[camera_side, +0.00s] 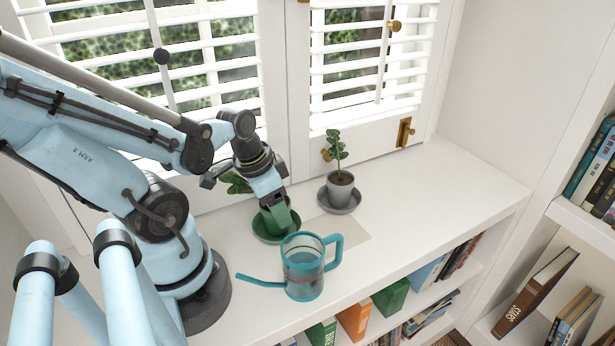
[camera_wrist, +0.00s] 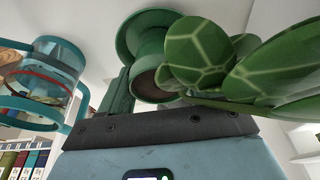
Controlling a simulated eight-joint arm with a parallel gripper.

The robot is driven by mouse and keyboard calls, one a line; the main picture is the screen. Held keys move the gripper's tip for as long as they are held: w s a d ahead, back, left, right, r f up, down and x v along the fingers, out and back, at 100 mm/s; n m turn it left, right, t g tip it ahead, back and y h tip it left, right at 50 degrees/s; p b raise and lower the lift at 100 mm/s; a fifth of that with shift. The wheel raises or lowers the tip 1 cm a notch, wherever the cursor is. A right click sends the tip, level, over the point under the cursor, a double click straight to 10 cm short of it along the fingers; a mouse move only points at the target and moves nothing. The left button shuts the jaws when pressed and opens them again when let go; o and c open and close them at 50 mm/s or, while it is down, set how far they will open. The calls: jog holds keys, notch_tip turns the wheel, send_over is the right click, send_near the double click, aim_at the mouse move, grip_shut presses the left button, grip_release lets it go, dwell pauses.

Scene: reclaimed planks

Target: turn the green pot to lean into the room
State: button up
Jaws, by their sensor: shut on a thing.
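The green pot (camera_side: 284,220) stands upright on a green saucer (camera_side: 262,238) on the white shelf top, near the window. Its leafy plant (camera_side: 238,184) shows to the left of my gripper, on the window side. My gripper (camera_side: 271,202) comes down from above and is shut on the green pot near its rim; the fingertips are partly hidden. In the wrist view the pot (camera_wrist: 149,60) and saucer (camera_wrist: 130,40) show behind large patterned leaves (camera_wrist: 205,55), which hide part of the pot and its soil.
A teal watering can (camera_side: 303,270) stands close in front of the pot, its spout pointing left. A grey pot (camera_side: 341,188) with a small plant stands on a grey saucer (camera_side: 339,206) at right. Shuttered windows (camera_side: 200,60) stand behind. The shelf top's right end (camera_side: 440,185) is clear.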

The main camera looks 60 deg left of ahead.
aim_at(266, 207)
jog(key=o, duration=1.5)
jog(key=shift+v, duration=3.7)
jog(key=w+d, duration=0.1)
jog(key=w, duration=0.1)
jog(key=w+d+r+t, duration=0.1)
jog(key=w, duration=0.1)
jog(key=w+d+t, duration=0.1)
jog(key=w, duration=0.2)
jog(key=shift+d+r+y, duration=0.2)
jog(key=shift+y, duration=0.1)
jog(key=w+d+t, duration=0.1)
jog(key=d, duration=0.1)
jog(key=w+d+r+t, duration=0.1)
jog(key=w, duration=0.1)
jog(key=shift+w+d+r, duration=0.15)
jog(key=shift+w+d, duration=0.15)
jog(key=shift+d, duration=0.1)
jog(key=shift+c, duration=0.3)
